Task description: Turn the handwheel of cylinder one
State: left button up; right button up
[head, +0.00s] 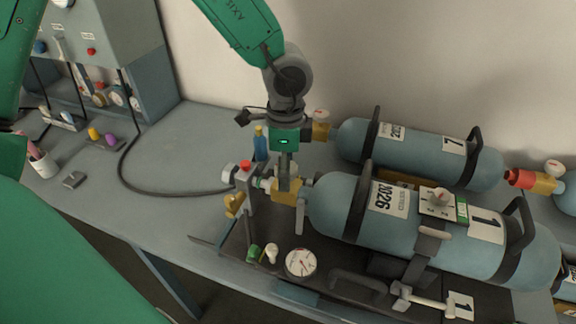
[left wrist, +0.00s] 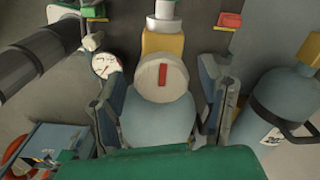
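Cylinder one (head: 345,215), a blue cylinder with a "1" label, lies on a dark stand with its brass valve (head: 290,192) at the left end. My left gripper (head: 284,188) points down over this valve and covers its handwheel in the head view. In the left wrist view, the handwheel (left wrist: 162,80) is a pale round disc with a red mark, in front of the yellow valve body. The fingers of my left gripper (left wrist: 162,100) stand on either side of it, open, with small gaps visible. My right gripper is not in view.
A second blue cylinder (head: 360,140) lies behind, its valve close to my left wrist. A gauge (head: 300,263) and green knob (head: 254,252) sit at the stand's front. A blue bottle (head: 260,145) stands behind. A black hose (head: 125,175) crosses the bench, otherwise fairly clear at left.

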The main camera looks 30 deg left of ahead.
pick_arm(q)
jog(key=shift+r, duration=0.1)
jog(key=shift+w+r, duration=0.1)
jog(key=shift+r, duration=0.1)
notch_tip(320, 180, up, 11)
jog(key=shift+r, duration=0.15)
dwell(0.3)
jog(key=shift+a, duration=0.1)
dwell(0.3)
